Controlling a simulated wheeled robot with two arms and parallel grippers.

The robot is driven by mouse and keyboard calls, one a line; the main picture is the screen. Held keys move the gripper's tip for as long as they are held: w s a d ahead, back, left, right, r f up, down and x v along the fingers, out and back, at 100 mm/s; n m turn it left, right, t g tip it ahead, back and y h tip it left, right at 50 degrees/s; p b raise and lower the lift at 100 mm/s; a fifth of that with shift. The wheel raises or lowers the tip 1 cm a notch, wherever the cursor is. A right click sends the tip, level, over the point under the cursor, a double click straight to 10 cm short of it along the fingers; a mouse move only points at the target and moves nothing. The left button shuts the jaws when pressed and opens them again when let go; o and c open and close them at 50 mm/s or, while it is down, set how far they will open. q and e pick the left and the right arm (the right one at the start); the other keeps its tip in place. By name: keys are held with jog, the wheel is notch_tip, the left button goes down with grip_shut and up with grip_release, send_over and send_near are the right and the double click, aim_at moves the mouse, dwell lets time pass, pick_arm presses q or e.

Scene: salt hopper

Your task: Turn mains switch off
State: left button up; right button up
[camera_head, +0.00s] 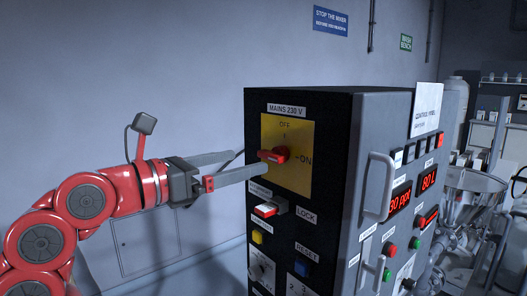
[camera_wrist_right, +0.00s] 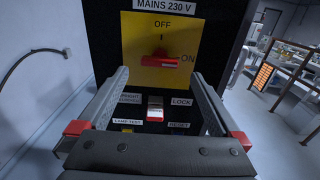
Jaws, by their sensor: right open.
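The mains switch is a red rotary handle (camera_head: 272,155) on a yellow plate (camera_head: 298,180) under the label "MAINS 230 V". OFF is marked at the top and ON at the right. In the right wrist view the red handle (camera_wrist_right: 160,62) lies about horizontal, its end towards ON. My right gripper (camera_head: 250,163) is open, in front of the yellow plate. In the right wrist view its fingers (camera_wrist_right: 160,76) stand wide apart, either side of and slightly below the handle, with nothing between them. Whether a fingertip touches the plate is unclear. My left gripper is not in view.
Below the plate are a red-and-white rocker (camera_head: 266,210) by the "LOCK" label, a yellow button (camera_head: 257,237) and a blue button (camera_head: 302,268). A grey door handle (camera_head: 378,187) sticks out on the cabinet's right face. The wall side at left looks free.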

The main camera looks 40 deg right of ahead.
aim_at(267, 156)
jog(key=d, duration=0.6)
jog(key=shift+w+d+p, duration=0.15)
jog(key=shift+w+p, duration=0.1)
jog(key=shift+p, duration=0.15)
jog(key=c, duration=1.2)
jog(key=shift+c, duration=0.2)
